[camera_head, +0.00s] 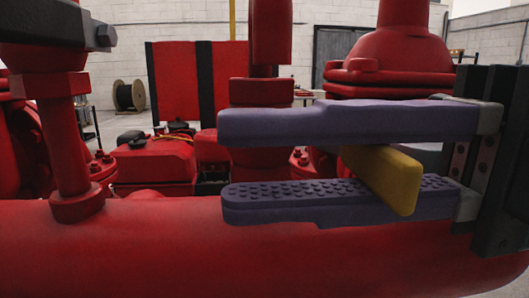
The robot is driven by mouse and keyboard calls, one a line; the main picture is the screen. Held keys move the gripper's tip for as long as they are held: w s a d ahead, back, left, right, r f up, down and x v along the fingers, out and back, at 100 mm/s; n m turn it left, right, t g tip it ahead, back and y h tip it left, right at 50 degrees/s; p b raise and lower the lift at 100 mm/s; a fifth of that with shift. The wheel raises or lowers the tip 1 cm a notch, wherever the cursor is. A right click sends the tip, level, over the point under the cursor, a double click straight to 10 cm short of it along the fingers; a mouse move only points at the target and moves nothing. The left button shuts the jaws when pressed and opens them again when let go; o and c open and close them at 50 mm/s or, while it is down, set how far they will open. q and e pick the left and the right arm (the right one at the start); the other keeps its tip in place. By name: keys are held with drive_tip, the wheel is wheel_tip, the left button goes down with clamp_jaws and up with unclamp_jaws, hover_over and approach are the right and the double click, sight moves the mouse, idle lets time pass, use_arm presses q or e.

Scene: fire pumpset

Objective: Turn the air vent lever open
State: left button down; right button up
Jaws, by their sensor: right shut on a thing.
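My right gripper (226,164) comes in from the right, with two long purple fingers, one above the other, pointing left. It is shut on the air vent lever (394,180), a flat yellow bar that sits between the fingers nearer their base than their tips. The lever slants down to the right, and its near end shows in front of the lower finger. The lever's far end and its pivot are hidden behind the fingers. My left gripper is not in view.
A large red pipe (150,250) runs across the front, just below the gripper. A red upright fitting with a dark top (68,150) stands at the left. Red pump parts (155,160) and a thick vertical red pipe (271,35) stand behind.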

clamp_jaws()
idle(0.8)
drive_tip(key=r+m+p, duration=0.1)
drive_tip(key=m+p, duration=0.1)
drive_tip(key=p, duration=0.1)
drive_tip(key=r+m+p, duration=0.1)
drive_tip(key=m+p, duration=0.1)
drive_tip(key=p, duration=0.2)
drive_tip(key=w+r+m+p, duration=0.1)
drive_tip(key=m+p, duration=0.2)
drive_tip(key=shift+r, duration=0.25)
idle(0.5)
